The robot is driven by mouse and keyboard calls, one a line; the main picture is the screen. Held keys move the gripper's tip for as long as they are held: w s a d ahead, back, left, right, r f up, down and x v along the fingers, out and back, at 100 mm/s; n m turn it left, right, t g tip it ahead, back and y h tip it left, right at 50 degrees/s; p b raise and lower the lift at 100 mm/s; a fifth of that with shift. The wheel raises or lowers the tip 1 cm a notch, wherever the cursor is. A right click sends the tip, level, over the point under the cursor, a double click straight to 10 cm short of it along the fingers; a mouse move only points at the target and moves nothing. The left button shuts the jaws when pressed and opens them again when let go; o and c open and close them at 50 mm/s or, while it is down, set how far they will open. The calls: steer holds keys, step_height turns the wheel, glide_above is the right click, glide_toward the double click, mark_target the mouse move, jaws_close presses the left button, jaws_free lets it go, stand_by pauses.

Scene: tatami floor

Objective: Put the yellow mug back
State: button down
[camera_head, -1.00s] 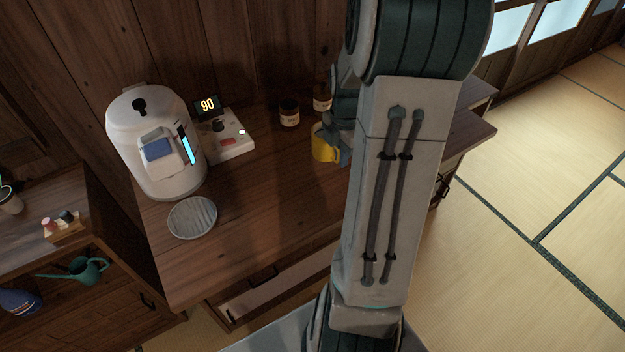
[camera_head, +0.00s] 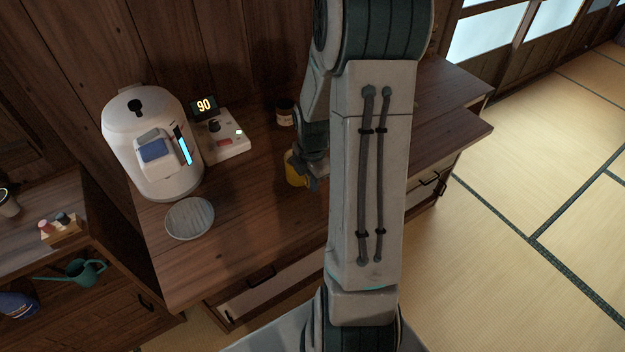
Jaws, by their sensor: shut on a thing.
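The yellow mug (camera_head: 294,170) is over the middle of the wooden cabinet top, right of the water boiler. It looks upright. My gripper (camera_head: 311,172) is shut on the mug at its right side. My arm hides part of the mug and some of the cabinet top behind it. I cannot tell whether the mug touches the wood or is held just above it.
A white water boiler (camera_head: 150,150), a control unit reading 90 (camera_head: 222,139) and a round ribbed plate (camera_head: 190,218) stand on the left of the cabinet top (camera_head: 236,231). A small jar (camera_head: 285,113) stands behind the mug. Wood between plate and mug is clear.

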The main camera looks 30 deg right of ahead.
steer(key=shift+f, duration=0.1)
steer(key=c, duration=1.6)
jaws_free()
step_height(320, 180, up, 12)
steer(key=shift+f+p, duration=0.15)
steer(key=shift+p, duration=0.2)
steer(key=shift+s+a+r+m+t, duration=0.5)
steer(key=shift+s+a+r+m, duration=0.85)
steer(key=shift+s+a+m, duration=1.35)
steer(key=shift+s+a+r+m+t, duration=0.5)
steer(key=shift+s+a+r+m, duration=1.3)
steer(key=shift+m, duration=1.7)
steer(key=shift+s+a+r+m+t, duration=0.5)
steer(key=shift+s+a+r+m, duration=0.4)
steer(key=shift+s+a+m, duration=1.5)
